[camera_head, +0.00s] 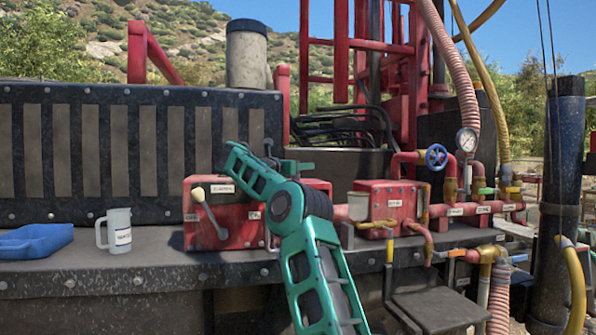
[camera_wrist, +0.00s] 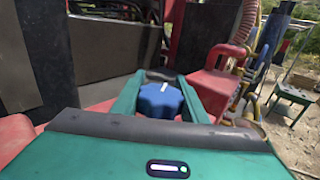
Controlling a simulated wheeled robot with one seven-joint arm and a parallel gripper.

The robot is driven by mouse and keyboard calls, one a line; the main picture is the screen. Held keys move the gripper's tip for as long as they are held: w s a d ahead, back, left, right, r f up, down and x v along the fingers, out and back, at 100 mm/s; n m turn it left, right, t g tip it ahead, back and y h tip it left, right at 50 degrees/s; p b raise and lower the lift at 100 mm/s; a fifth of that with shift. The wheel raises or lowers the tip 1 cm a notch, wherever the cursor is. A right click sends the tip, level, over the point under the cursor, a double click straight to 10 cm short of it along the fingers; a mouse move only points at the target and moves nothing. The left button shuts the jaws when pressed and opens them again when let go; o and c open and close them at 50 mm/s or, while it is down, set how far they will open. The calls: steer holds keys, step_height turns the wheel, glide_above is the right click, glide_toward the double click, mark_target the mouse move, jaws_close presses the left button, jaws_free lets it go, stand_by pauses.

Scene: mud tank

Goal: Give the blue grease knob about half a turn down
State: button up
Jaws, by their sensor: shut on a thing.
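The blue grease knob (camera_wrist: 160,102) is in the middle of the wrist view, a lobed blue cap with a small pale mark on its top. My gripper (camera_wrist: 160,92) is shut on it, with one green finger against each side. The foot of the knob is hidden by the gripper body. In the head view my green arm reaches up to the red box (camera_head: 222,236) on the deck. The knob cannot be made out there, and my fingers are hidden or too unclear to tell.
A white-knobbed lever (camera_head: 208,210) stands on the red box. A grey mug (camera_head: 117,232) and a blue tray (camera_head: 36,241) are on the deck at left. At right are a second red box (camera_head: 390,203), a blue handwheel (camera_head: 436,157), a gauge (camera_head: 466,140) and pipes.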

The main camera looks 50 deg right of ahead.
steer(key=shift+r+m+g, duration=0.2)
steer(key=shift+m+g, duration=0.4)
steer(key=shift+g, duration=0.4)
steer(key=shift+a, duration=0.1)
steer(key=o, duration=1)
steer(key=shift+w, duration=0.1)
steer(key=shift+o, duration=0.2)
steer(key=shift+f, duration=0.1)
